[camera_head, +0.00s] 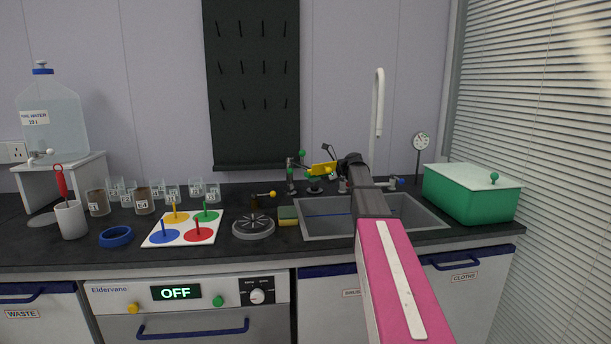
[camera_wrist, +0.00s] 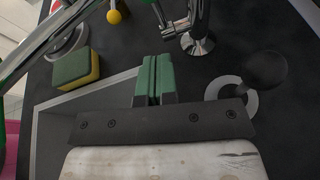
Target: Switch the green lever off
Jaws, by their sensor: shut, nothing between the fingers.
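My gripper (camera_wrist: 153,78) shows in the wrist view as two green fingers pressed together, with nothing between them. In the head view, my gripper (camera_head: 314,175) is small at the end of my arm, behind the sink's left part. A chrome fixture (camera_wrist: 197,42) stands just beyond the fingertips in the wrist view. A thin green lever (camera_wrist: 159,14) lies at its left, close to the fingertips but apart from them. In the head view, a green knob (camera_head: 302,153) tops the fixture by my gripper. The lever's exact angle is hard to tell.
A sink (camera_head: 425,216) lies under my arm, with a tall white spout (camera_head: 378,100) behind. A yellow-ended lever (camera_head: 272,194) and a sponge (camera_head: 288,213) are left of it. A green box (camera_head: 465,198) stands at right. A black knob (camera_wrist: 265,70) is right of the fingers.

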